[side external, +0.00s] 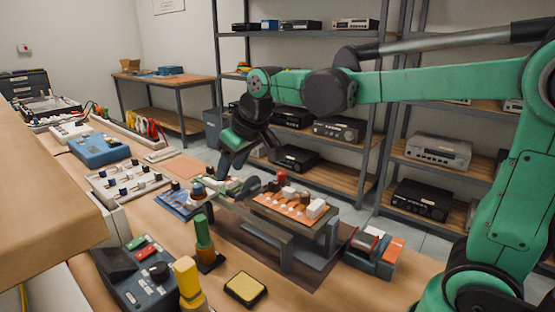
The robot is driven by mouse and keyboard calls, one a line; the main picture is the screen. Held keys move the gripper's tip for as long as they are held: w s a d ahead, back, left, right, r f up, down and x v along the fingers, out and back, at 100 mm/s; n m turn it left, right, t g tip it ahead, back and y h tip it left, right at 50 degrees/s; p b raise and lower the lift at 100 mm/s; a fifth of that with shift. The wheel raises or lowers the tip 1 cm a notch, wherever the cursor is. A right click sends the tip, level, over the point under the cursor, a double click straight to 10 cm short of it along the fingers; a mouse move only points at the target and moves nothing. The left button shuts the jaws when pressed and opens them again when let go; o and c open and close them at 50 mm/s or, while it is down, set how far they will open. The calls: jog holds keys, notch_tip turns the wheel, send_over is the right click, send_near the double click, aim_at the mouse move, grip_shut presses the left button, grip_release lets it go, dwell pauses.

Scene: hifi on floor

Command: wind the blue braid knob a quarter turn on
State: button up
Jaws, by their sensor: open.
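My gripper (226,176) reaches down from the upper middle, its dark and green fingers open, over the rear end of a grey raised stand. A small roundish knob with blue on it (198,189) sits just left of the fingertips, near a blue board (180,202). I cannot tell for sure that it is the blue braid knob, or whether the fingers touch it. Pale greenish cylindrical parts (235,187) lie under and beside the fingers and partly hide what is there.
An orange board (290,207) with white blocks and a red knob (282,177) stands on the raised stand. A green and orange upright post (203,240), a yellow post (188,281) and a yellow pad (246,288) stand in front. A blue-grey holder (374,257) is at right.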

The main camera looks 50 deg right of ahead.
jog(key=s+f+m+t, duration=0.1)
jog(key=s+f, duration=0.4)
jog(key=s, duration=0.6)
jog(key=shift+s+a+f+t, duration=0.2)
jog(key=shift+s+f+t, duration=0.05)
jog(key=shift+s+t, duration=0.1)
